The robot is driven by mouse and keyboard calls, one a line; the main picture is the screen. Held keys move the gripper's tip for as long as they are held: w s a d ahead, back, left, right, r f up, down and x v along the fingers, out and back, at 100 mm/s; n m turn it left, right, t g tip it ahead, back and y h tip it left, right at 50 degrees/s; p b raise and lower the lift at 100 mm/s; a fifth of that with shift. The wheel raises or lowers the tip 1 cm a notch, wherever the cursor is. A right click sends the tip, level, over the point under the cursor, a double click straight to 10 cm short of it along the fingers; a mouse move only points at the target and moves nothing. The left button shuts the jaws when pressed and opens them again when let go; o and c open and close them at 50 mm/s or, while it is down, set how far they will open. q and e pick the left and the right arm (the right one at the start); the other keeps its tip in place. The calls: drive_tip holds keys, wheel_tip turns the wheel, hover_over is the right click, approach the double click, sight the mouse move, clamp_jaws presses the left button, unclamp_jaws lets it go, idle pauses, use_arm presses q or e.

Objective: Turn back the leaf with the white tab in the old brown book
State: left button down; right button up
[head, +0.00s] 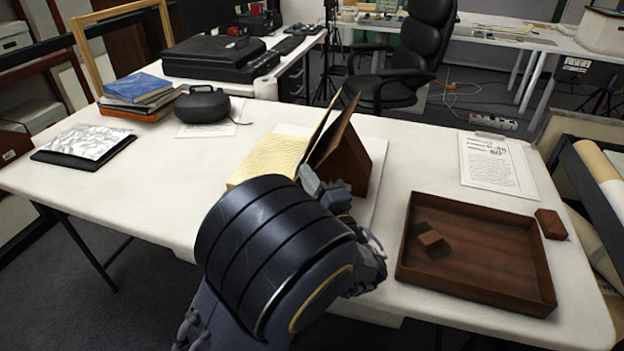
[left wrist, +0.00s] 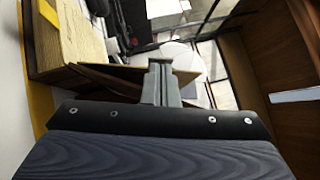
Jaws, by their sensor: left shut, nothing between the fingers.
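The old brown book lies open on the white table, its cream page block (head: 268,158) on the left. A thin leaf (head: 322,125) stands steeply up from it, beside a raised brown board (head: 345,160) on the right. My left gripper (head: 320,186) is shut and empty at the near side of the book, by the foot of the standing leaf. In the left wrist view the shut fingers (left wrist: 160,80) are in front of a tan leaf edge, with the page block (left wrist: 80,35) at left. I cannot make out the white tab for sure. My right gripper is out of view.
A brown wooden tray (head: 480,262) with a small brown block (head: 432,240) inside stands at right. A printed sheet (head: 497,165) lies behind it. A dark round case (head: 203,104) and stacked books (head: 140,95) are at left.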

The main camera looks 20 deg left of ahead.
use_arm(q)
drive_tip(key=a+f+n+g+h+b, duration=0.2)
drive_tip(key=a+n+g+h+b, duration=0.4)
drive_tip(key=a, duration=0.8)
drive_tip(key=shift+w+a+n+h+b, duration=0.25)
drive_tip(key=shift+a+n+h+b, duration=0.25)
drive_tip(key=shift+n+h, duration=0.75)
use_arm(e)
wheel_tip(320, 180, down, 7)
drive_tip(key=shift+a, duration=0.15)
use_arm(q)
drive_tip(key=shift+d+f+n+y, duration=0.1)
drive_tip(key=shift+n+y, duration=0.15)
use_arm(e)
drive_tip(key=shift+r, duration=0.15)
